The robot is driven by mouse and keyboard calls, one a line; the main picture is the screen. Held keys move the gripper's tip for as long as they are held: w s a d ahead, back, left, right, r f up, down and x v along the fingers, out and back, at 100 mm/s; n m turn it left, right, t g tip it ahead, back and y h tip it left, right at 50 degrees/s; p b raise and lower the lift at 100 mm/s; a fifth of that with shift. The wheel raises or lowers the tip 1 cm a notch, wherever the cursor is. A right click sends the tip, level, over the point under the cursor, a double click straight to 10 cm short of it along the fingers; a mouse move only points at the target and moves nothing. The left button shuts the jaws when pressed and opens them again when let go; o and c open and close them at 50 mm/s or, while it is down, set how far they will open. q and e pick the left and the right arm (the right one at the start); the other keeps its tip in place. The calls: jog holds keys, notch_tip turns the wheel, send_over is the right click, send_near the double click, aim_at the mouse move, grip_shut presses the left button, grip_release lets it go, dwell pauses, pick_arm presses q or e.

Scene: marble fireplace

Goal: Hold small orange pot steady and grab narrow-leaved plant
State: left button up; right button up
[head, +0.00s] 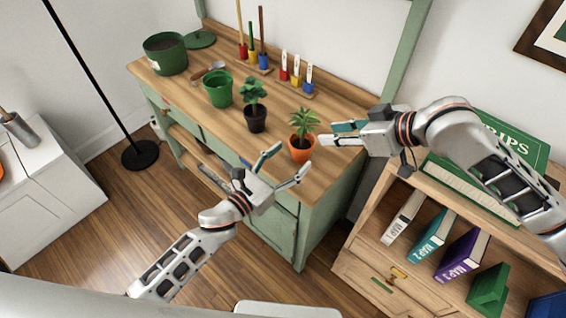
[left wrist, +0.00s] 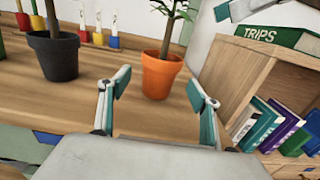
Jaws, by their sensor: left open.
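The small orange pot (head: 300,154) stands upright near the right front corner of the wooden bench top; it also shows in the left wrist view (left wrist: 160,76). The narrow-leaved plant (head: 303,121) rises from it, its stem and some leaves showing in the left wrist view (left wrist: 170,22). My left gripper (head: 292,157) is open in front of the pot, its fingers pointing toward it. In the left wrist view the pot lies ahead between the fingers (left wrist: 158,88), apart from them. My right gripper (head: 328,134) is open and empty, just right of the plant, fingers pointing left.
A black pot (head: 256,124) with a broad-leaved plant stands left of the orange pot. An empty green pot (head: 218,95), a trowel (head: 208,72) and a large green pot (head: 165,65) are farther left. Small tools stand behind. A bookshelf (head: 370,215) stands at the right.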

aim_at(302, 146)
pick_arm(q)
jog(key=shift+x, duration=2.7)
jog(key=c, duration=1.2)
